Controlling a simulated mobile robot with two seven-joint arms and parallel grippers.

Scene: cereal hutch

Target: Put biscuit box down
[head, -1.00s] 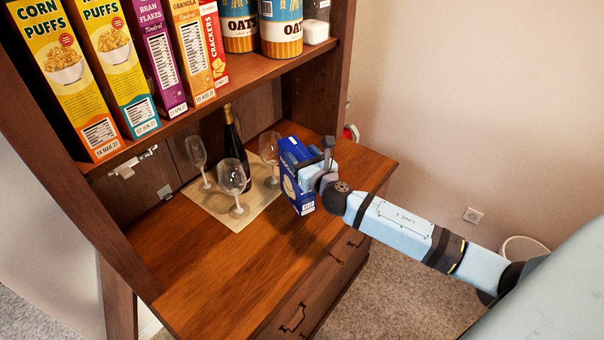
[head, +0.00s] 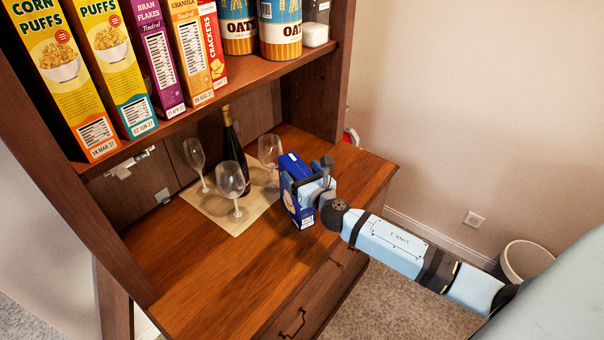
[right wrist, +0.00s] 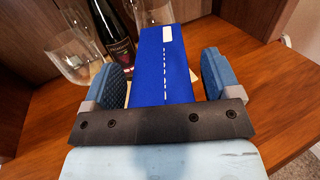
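The blue biscuit box (head: 289,203) stands upright on the wooden counter, right of the wine glasses. It also shows in the right wrist view (right wrist: 163,75), top towards the camera. My right gripper (head: 308,180) is around the box from the right. In the right wrist view its fingers (right wrist: 160,85) stand on either side of the box, with a narrow gap visible at each side, so it is open. My left gripper is not in view.
Several wine glasses (head: 230,180) and a dark bottle (head: 233,145) stand on a beige mat (head: 216,212) just left of the box. A shelf above holds cereal boxes (head: 110,60) and oats tins (head: 281,28). The counter's front left (head: 200,285) is clear.

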